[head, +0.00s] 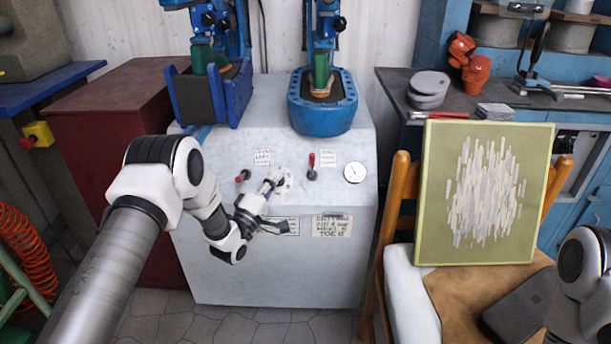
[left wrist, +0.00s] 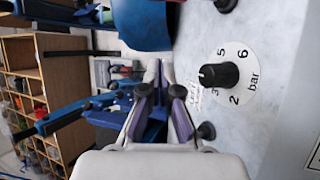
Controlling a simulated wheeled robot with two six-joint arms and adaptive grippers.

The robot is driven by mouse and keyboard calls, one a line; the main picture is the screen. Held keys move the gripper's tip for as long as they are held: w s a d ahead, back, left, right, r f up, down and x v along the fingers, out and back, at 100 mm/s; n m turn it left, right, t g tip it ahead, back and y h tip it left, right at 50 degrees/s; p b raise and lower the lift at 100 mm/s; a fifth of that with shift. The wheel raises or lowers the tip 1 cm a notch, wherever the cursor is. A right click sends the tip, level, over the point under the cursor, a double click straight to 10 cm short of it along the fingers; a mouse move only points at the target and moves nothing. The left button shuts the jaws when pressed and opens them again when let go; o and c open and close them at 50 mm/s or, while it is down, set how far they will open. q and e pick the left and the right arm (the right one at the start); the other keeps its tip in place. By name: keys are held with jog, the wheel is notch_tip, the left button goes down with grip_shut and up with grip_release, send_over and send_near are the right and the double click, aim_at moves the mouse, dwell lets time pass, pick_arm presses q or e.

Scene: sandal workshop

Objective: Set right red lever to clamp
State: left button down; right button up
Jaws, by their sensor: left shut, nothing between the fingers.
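The right red lever (head: 311,165) stands up from a dark base on the sloped top of the grey press cabinet (head: 225,150). A second red lever (head: 243,176) sits further left on the same panel, tilted to the right. My left gripper (head: 278,182) is over the panel between the two levers, left of and apart from the right lever. It is shut and empty, its fingers (left wrist: 161,95) showing close together in the left wrist view. I cannot make out a red lever in that view. My right gripper is out of view.
A pressure gauge (head: 355,172) sits right of the right lever. A black knob (left wrist: 218,76) with a bar scale shows in the left wrist view. Blue press units (head: 323,115) stand behind the panel. A chair with a green-framed board (head: 484,190) stands to the right.

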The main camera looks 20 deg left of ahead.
aim_at(312, 165)
pick_arm(q)
jog(key=shift+r, duration=0.15)
jog(key=b+x, duration=0.2)
jog(key=x, duration=0.8)
jog(key=shift+d, duration=0.1)
jog(key=s+d, duration=0.1)
jog(key=s+d+f, duration=0.1)
jog(key=d, duration=0.1)
jog(key=shift+d+f, duration=0.1)
jog(key=shift+d, duration=0.05)
jog(key=shift+f+b, duration=0.1)
jog(key=shift+b, duration=0.25)
